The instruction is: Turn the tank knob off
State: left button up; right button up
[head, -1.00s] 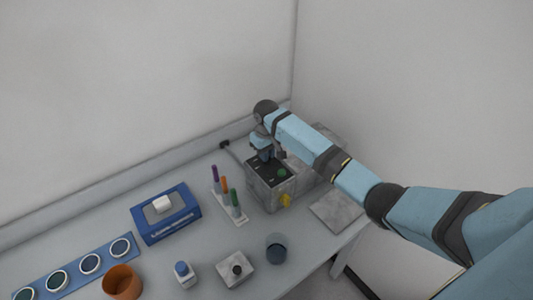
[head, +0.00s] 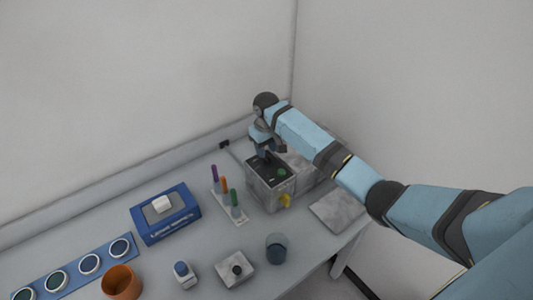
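The tank appears to be the grey box (head: 267,198) with a dark top panel, standing towards the back right of the bench. A green round part (head: 282,172) shows on its top, and a yellow part (head: 286,201) sticks out low on its front. I cannot tell for sure which part is the tank knob. My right gripper (head: 268,157) points down over the back of the dark top, behind and left of the green part. Its fingers are small and dark against the panel, so their opening and any contact are unclear. My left gripper is out of view.
A rack with coloured sticks (head: 236,214) stands just left of the box. A blue device (head: 167,222), a small bottle (head: 185,275), an orange cup (head: 121,283), a grey block (head: 234,270) and a dark cup (head: 276,248) stand further left and in front. The wall is close behind.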

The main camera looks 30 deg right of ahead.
aim_at(267, 155)
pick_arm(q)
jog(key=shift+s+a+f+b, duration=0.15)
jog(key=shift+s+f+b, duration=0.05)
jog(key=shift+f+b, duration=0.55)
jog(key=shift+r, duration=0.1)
pick_arm(e)
notch_tip(267, 155, up, 12)
jog(key=shift+f, duration=0.25)
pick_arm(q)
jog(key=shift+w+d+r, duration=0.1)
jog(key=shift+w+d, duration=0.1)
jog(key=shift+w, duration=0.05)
